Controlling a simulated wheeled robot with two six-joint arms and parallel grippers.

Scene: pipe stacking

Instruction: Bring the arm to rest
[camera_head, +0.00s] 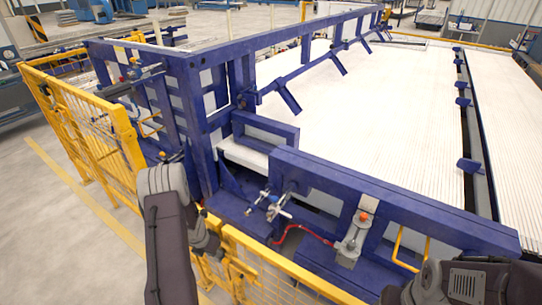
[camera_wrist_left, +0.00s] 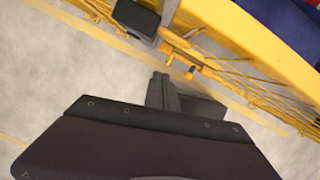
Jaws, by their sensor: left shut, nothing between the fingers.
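My left arm (camera_head: 168,240) comes up from the bottom left of the head view, bent at the top beside the yellow fence.
A yellow mesh fence (camera_head: 82,125) runs along the left and front. Behind it stands a blue steel frame (camera_head: 205,110) beside a wide bed of white pipes (camera_head: 380,110). Valve fittings (camera_head: 272,205) and a red hose sit on the near blue beam. Bare floor (camera_head: 50,235) lies at left.

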